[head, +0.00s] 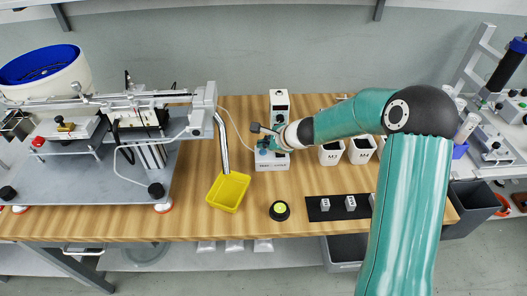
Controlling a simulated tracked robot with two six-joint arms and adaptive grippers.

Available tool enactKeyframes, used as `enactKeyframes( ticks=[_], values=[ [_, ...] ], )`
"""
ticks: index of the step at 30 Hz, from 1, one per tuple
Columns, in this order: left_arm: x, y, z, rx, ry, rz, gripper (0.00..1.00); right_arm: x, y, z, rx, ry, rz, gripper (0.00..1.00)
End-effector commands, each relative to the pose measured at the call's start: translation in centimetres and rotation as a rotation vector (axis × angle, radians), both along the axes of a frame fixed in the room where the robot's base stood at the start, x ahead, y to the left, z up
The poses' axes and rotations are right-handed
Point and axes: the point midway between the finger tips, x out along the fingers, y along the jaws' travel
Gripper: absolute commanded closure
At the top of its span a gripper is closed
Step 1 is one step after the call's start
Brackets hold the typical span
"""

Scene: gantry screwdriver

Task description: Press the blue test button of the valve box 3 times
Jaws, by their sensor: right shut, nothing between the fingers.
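The valve box (271,164) is a pale box with a dark label on its front, standing near the middle of the wooden table. My right gripper (265,146) is shut and empty, right over the top of the box. The gripper and its wrist cover most of the box's top, so I cannot make out the blue test button clearly. Whether the fingertips touch the box I cannot tell. My right arm comes in from the lower right. My left gripper is not in view.
A white unit with a display (279,100) stands just behind the box. White bins (331,153) stand to the right. A gantry machine (90,180) fills the left side.

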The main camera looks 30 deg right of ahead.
Motion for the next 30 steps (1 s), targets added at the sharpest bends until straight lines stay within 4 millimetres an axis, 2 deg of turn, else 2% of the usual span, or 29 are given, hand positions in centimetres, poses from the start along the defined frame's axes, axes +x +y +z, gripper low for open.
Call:
enactKeyframes(
  ticks=[22, 30],
  values=[
    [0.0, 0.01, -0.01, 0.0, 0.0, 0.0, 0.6, -0.05, -0.07, -0.02, 0.0, 0.001, -0.001, 1.0],
    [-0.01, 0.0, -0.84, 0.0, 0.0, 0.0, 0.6, -0.1, -0.1, -0.71, 0.0, 0.0, -0.002, 1.0]
  ],
)
